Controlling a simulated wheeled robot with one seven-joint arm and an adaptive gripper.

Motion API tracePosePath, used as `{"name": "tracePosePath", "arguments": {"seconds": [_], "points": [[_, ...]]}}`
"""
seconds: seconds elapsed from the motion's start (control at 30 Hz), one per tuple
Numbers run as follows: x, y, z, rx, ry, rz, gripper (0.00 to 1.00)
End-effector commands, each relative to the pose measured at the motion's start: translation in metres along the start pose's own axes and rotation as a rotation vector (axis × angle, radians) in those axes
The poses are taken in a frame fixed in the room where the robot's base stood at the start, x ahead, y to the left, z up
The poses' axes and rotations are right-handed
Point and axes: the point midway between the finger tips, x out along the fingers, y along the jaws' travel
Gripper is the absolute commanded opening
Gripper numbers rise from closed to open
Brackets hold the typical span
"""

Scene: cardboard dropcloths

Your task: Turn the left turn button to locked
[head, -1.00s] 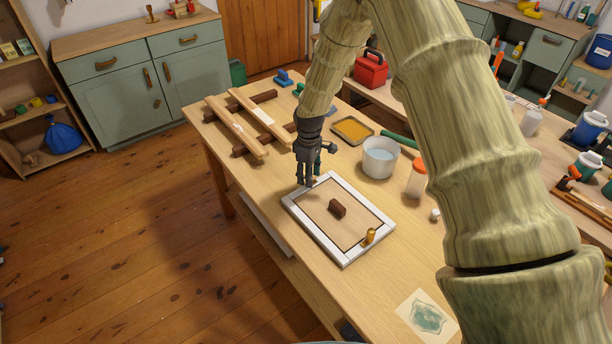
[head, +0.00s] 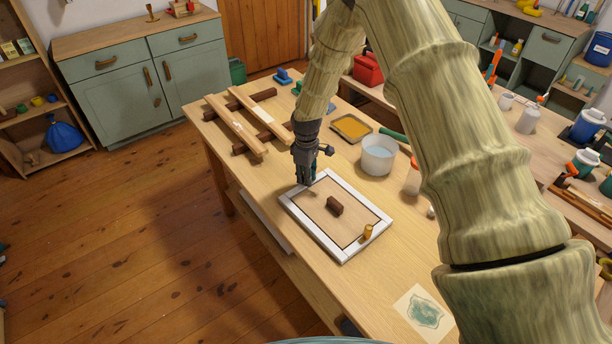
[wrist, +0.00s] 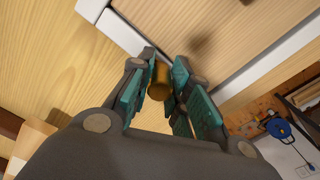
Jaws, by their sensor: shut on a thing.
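The white frame (head: 312,230) lies on the workbench around a wooden panel (head: 352,222) with a dark brown handle (head: 334,206). My gripper (head: 304,181) is at the frame's far left corner. In the wrist view, my gripper (wrist: 160,84) is shut on a brass turn button (wrist: 159,82), its teal-padded fingers on either side of it. That button is hidden behind the fingers in the head view. A second brass turn button (head: 368,232) stands upright on the near right side of the frame, apart from my gripper.
A white pot (head: 377,158), an orange-capped jar (head: 412,182) and a yellow tray (head: 351,128) stand behind the frame. Wooden rails (head: 236,127) lie at the far left of the bench. A stained sheet (head: 423,312) lies near the front.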

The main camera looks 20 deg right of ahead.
Motion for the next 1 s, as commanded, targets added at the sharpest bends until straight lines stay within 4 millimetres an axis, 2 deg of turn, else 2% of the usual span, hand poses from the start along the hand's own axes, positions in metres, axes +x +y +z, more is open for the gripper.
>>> {"name": "tracePosePath", "arguments": {"seconds": [0.07, 0.37, 1.0], "points": [[0.0002, 0.0041, 0.0048, 0.011, -0.001, 0.001, 0.0], [0.0011, 0.0047, 0.0042, 0.125, -0.001, 0.001, 0.0], [0.0006, 0.0056, 0.0045, 0.708, -0.002, 0.002, 0.0]]}}
